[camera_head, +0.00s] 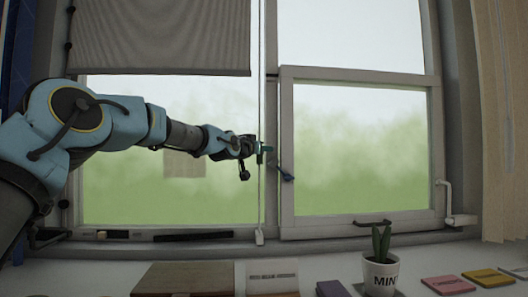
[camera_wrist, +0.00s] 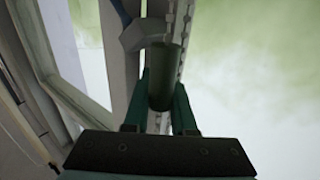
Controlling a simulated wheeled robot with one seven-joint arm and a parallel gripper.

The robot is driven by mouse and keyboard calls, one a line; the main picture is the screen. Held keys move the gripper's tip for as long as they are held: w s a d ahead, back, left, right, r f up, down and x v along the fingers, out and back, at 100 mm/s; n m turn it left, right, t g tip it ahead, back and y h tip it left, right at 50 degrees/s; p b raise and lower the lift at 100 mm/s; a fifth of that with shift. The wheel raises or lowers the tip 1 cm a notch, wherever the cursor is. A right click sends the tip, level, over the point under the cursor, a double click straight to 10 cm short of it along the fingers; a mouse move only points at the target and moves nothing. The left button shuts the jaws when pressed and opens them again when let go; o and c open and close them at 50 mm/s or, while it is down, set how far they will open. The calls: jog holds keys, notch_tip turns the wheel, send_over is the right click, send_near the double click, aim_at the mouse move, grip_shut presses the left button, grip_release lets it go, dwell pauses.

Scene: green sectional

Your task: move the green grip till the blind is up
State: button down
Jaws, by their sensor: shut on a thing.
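The blind (camera_head: 160,38) is a grey-brown sheet over the upper part of the left window, its lower edge near the top of the pane. A thin pale cord or rail (camera_head: 262,200) runs down beside the window's middle post. The green grip (camera_wrist: 161,90) is a dark green cylinder in the wrist view, below a grey fitting and alongside a beaded chain (camera_wrist: 183,45). My gripper (camera_head: 262,150) is at the cord, about halfway down the window. In the wrist view my gripper (camera_wrist: 162,105) has its green fingers on both sides of the grip, shut on it.
A plant pot (camera_head: 380,277) marked "MIN" stands on the sill, with pink (camera_head: 447,285) and yellow (camera_head: 488,277) blocks to its right. A brown box (camera_head: 185,280) lies at the lower left. A window handle (camera_head: 287,176) sits just right of my gripper. A curtain (camera_head: 498,120) hangs at the right.

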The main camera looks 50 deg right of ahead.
notch_tip(320, 180, up, 21)
jog(key=p, duration=1.2)
jog(key=shift+f+p, duration=0.2)
jog(key=shift+p, duration=0.15)
jog(key=shift+a+r, duration=0.1)
jog(key=c, duration=1)
grip_release()
jog(key=o, duration=0.3)
jog(key=shift+f, duration=0.2)
jog(key=shift+b+v, duration=3.15)
jog(key=shift+v, duration=2.2)
